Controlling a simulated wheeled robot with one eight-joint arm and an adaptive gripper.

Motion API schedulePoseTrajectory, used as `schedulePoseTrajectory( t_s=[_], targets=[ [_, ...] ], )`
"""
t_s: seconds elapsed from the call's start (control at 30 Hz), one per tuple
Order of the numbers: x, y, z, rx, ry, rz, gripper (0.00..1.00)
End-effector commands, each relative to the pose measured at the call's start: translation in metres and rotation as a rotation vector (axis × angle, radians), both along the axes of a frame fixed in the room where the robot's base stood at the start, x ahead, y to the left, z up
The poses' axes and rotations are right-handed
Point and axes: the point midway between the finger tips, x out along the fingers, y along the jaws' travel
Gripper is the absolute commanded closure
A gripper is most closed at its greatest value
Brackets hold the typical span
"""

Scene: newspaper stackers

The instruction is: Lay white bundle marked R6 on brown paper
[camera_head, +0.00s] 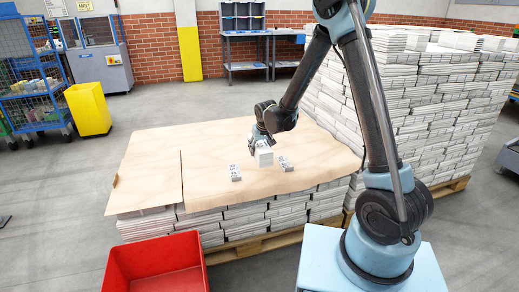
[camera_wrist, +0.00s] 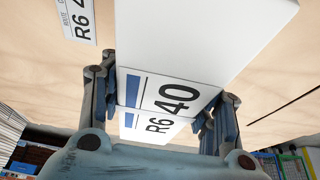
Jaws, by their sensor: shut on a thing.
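My gripper (camera_head: 263,140) is over the middle of the brown paper (camera_head: 215,150), which covers a pallet stack. It is shut on a white bundle (camera_head: 264,157). In the wrist view the bundle (camera_wrist: 190,40) sits between the two fingers of my gripper (camera_wrist: 165,95), with a label reading R6 and 40. I cannot tell whether its underside touches the paper. A second white labelled bundle (camera_head: 235,173) lies on the paper to the left, and a third (camera_head: 286,164) to the right. A bundle (camera_wrist: 77,20) marked R6 also shows at the wrist view's upper left.
A red bin (camera_head: 155,268) stands in front of the pallet. A tall newspaper stack (camera_head: 430,100) rises close on the right. A yellow bin (camera_head: 88,108) and a blue cage cart (camera_head: 35,85) stand at the left. The paper's left part is bare.

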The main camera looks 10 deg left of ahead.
Motion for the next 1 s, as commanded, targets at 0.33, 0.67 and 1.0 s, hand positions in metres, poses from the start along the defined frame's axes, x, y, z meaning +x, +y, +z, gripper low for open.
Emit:
schedulePoseTrajectory(
  t_s=[0.33, 0.67, 1.0],
  targets=[
    [0.0, 0.0, -0.028, 0.001, -0.001, -0.001, 1.0],
    [0.001, -0.001, -0.054, 0.001, -0.001, -0.001, 1.0],
    [0.0, -0.001, -0.07, 0.001, -0.001, -0.001, 1.0]
  ],
)
